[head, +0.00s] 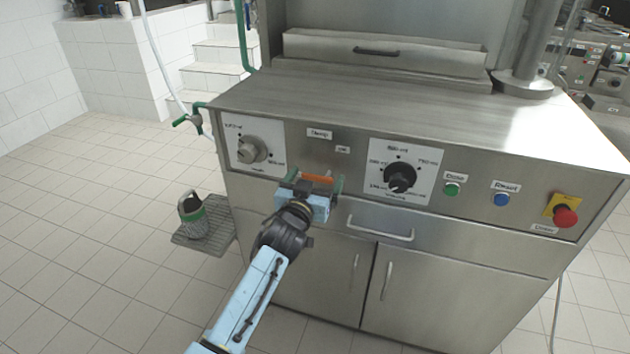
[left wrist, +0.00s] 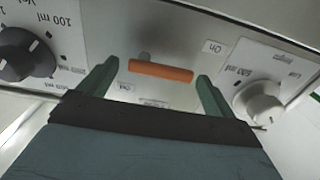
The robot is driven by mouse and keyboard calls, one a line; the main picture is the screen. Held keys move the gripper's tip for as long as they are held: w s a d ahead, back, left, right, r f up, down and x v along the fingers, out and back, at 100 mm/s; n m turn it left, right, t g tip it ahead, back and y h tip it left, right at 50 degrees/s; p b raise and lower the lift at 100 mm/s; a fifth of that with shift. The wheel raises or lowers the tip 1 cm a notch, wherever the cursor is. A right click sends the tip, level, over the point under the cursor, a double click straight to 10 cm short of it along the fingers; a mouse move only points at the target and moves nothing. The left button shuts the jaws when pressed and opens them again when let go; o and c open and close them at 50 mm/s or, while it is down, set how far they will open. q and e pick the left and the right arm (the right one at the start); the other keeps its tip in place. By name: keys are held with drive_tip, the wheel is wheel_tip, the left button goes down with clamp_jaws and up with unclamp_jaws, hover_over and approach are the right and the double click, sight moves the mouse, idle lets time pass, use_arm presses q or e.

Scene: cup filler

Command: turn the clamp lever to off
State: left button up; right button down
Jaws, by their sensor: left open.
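The clamp lever is an orange bar (head: 317,178) on the steel front panel, partly hidden by my gripper in the head view. In the left wrist view the lever (left wrist: 160,71) lies nearly level, with its whole length visible. My left gripper (head: 314,187) is open in front of the panel. In the left wrist view its green fingers (left wrist: 158,72) stand beyond the two ends of the lever, with visible gaps. The Clamp label (head: 319,133) is above the lever. A small label (head: 343,149) sits to its upper right. My right gripper is not in view.
A grey knob (head: 252,149) is left of the lever and a black dial (head: 399,177) is right of it. Green (head: 452,189), blue (head: 501,199) and red (head: 565,216) buttons are farther right. A drawer handle (head: 380,228) is below. Tiled floor is open at left.

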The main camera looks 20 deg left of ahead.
use_arm(q)
drive_tip(key=c, duration=1)
